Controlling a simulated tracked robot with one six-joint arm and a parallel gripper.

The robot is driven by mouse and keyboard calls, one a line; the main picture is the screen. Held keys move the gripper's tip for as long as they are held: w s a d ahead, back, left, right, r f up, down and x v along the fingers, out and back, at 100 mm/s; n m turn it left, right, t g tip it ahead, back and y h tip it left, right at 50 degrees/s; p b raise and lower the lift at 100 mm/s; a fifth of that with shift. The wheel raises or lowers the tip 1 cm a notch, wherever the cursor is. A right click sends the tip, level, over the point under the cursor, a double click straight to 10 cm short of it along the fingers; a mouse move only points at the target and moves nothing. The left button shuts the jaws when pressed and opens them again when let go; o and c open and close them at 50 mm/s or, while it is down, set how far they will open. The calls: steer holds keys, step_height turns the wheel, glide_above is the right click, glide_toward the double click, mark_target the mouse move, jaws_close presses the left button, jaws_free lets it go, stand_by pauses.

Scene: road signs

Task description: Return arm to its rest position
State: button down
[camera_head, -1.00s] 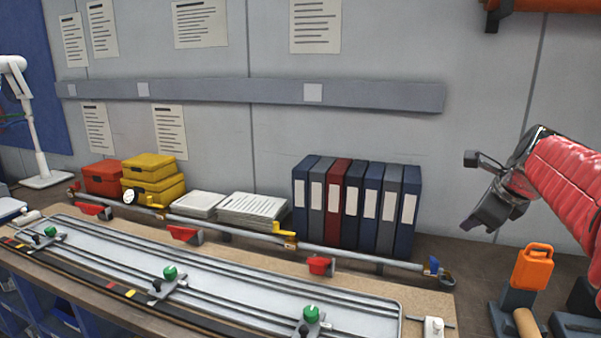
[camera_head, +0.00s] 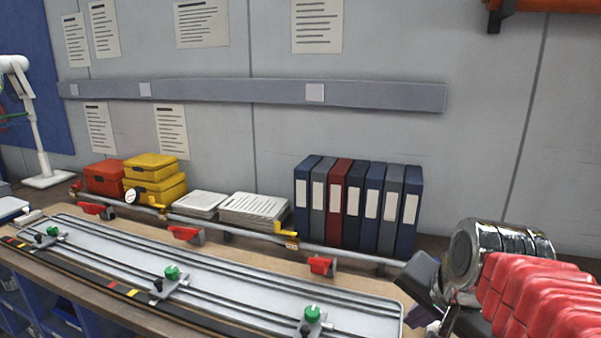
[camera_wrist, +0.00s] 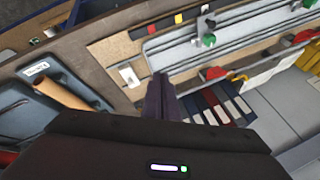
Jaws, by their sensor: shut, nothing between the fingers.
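My arm, in a red ribbed sleeve, comes in at the lower right of the head view. My gripper (camera_head: 425,285) is at its end, dark, over the right end of the workbench and partly cut off from clear view. In the wrist view my gripper's fingers (camera_wrist: 160,97) are together, with nothing between them. They point at the bench near the right end of the metal rail fixture (camera_head: 230,285), which also shows in the wrist view (camera_wrist: 225,38).
Several binders (camera_head: 358,205) stand against the wall, left of my gripper. Yellow cases (camera_head: 155,180), a red case (camera_head: 104,178) and paper stacks (camera_head: 250,208) sit further left. In the wrist view a dark case (camera_wrist: 50,90) with a tan cylinder (camera_wrist: 62,93) lies left.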

steer(key=s+a+f+n, duration=0.3)
steer(key=s+f+n, duration=0.4)
steer(key=s+n, duration=0.2)
steer(key=shift+s+a+g, duration=0.15)
steer(key=shift+a+g, duration=0.15)
